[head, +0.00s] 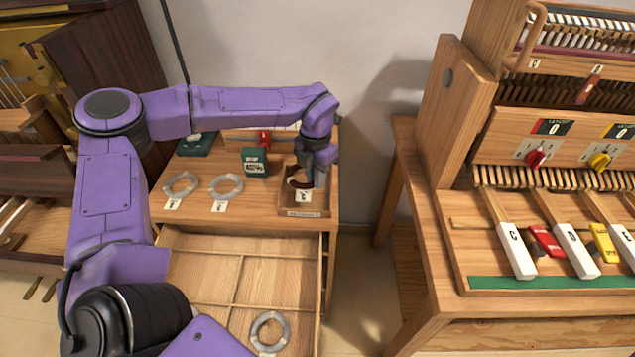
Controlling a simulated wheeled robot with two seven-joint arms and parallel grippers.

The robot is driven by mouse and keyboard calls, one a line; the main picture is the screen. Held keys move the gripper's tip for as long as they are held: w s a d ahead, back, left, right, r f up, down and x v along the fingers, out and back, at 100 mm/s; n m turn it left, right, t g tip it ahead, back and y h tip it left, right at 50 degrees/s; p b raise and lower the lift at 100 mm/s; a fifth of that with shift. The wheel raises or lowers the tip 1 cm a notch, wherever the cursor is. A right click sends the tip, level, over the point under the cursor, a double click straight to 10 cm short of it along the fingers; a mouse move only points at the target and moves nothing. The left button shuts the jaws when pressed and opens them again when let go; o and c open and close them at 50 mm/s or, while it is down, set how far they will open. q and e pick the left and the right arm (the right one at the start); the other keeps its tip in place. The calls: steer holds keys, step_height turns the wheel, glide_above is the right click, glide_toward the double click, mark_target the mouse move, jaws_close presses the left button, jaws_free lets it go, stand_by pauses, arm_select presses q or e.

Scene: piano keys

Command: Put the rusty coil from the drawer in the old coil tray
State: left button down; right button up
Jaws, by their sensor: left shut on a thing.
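The old coil tray (290,207) is a small wooden tray with a label on its front edge, at the right front corner of the cabinet top. My left gripper (307,183) points down over this tray. It is shut on the dark brown rusty coil (293,183), which is partly hidden by the gripper. The coil is at the tray; I cannot tell whether it touches the tray floor. The drawer (205,262) below is pulled open. A grey coil (269,330) lies in its front right compartment. My right gripper is not in view.
Two grey coils (181,185) (226,187) with labels lie on the cabinet top left of the tray. A green box (254,162) stands behind them. A wooden keyboard bench (500,230) with lettered keys stands at right, across a floor gap.

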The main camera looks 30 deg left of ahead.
mark_target(317, 194)
arm_select(q)
steer(key=f, duration=0.1)
steer(key=w+f, duration=0.1)
steer(key=f, duration=0.1)
steer(key=shift+a+f, duration=0.1)
steer(key=shift+f, duration=0.2)
steer(key=shift+w+f, duration=0.1)
steer(key=shift+f, duration=0.3)
steer(key=shift+f, duration=0.15)
steer(key=c, duration=1.4)
jaws_free()
step_height(317, 194, up, 12)
steer(key=shift+r, duration=0.2)
